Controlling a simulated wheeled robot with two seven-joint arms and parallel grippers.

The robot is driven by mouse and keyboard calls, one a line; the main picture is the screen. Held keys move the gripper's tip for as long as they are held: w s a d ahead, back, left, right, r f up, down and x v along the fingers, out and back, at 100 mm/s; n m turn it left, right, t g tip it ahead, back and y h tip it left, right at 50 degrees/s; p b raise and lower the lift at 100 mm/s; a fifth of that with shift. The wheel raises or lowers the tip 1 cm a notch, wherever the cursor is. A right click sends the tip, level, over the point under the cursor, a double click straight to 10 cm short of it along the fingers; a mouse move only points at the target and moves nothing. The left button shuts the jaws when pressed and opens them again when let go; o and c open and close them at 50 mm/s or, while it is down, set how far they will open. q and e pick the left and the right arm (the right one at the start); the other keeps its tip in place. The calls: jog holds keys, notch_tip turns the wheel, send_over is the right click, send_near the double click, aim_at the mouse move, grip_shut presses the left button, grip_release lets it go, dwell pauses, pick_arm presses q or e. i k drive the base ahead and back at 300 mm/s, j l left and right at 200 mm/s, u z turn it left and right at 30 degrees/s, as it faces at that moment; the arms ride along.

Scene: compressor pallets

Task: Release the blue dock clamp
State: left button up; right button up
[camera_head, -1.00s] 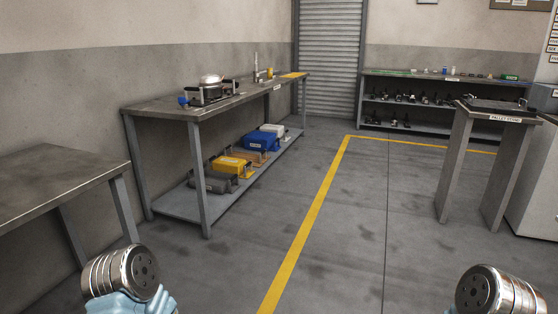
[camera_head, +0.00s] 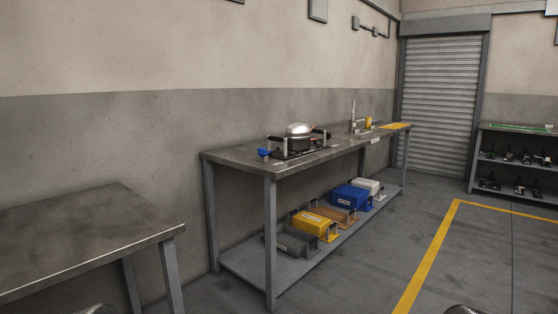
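A small blue part (camera_head: 264,153), which looks like the blue clamp handle, sits at the left front of a dark fixture (camera_head: 290,154) on the long metal workbench (camera_head: 235,160). A rounded silver compressor (camera_head: 299,130) rests in that fixture between dark upright posts. I cannot tell from here how the blue part is set. Only rounded metal tops of my arms show at the bottom edge. My left and right grippers are out of view, and the bench is well ahead of me.
An empty metal table (camera_head: 85,235) stands at the near left. Grey, yellow (camera_head: 312,225), brown and blue (camera_head: 350,198) boxes sit on the bench's lower shelf. A yellow floor line (camera_head: 427,262) runs to the right, with clear floor around it. A shelf (camera_head: 515,160) stands at the far right.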

aim_at(263, 151)
jog(key=i+l+u, duration=0.15)
jog(key=i, duration=0.2)
jog(key=i+l+z, duration=0.1)
jog(key=i, duration=0.7)
jog(key=i+l+z, duration=0.1)
jog(key=i+l, duration=0.15)
jog(key=i, duration=0.55)
